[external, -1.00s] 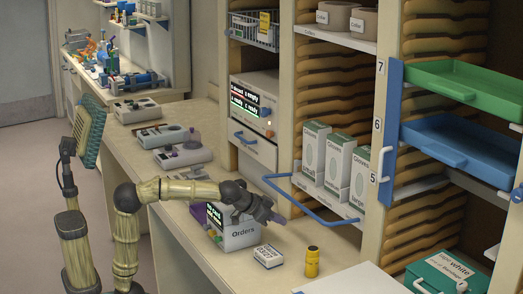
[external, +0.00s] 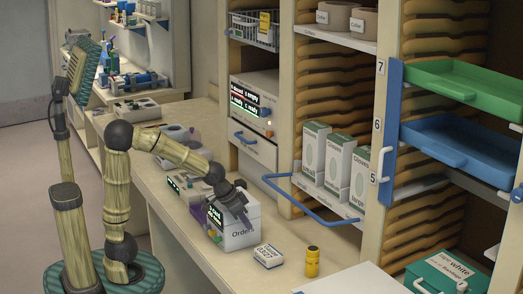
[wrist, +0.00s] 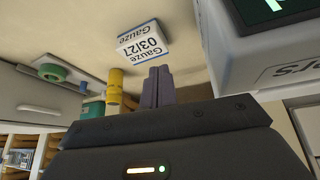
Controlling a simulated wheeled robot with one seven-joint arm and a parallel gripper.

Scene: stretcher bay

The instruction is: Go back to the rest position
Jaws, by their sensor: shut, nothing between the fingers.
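My gripper (external: 243,222) is in front of the white Orders box (external: 240,241) on the counter, its fingers pointing down and overlapping the box in the external view. In the wrist view my fingers (wrist: 158,80) are together with nothing between them. I cannot tell whether they touch the box. My arm is bent, rising from the base and sloping down to the gripper.
A Gauze box (external: 268,256) and a yellow bottle (external: 312,262) stand on the counter (external: 200,228) nearby. A blue rail handle (external: 310,206) juts out above it. Glove boxes (external: 338,163) fill a shelf. Floor is clear at left.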

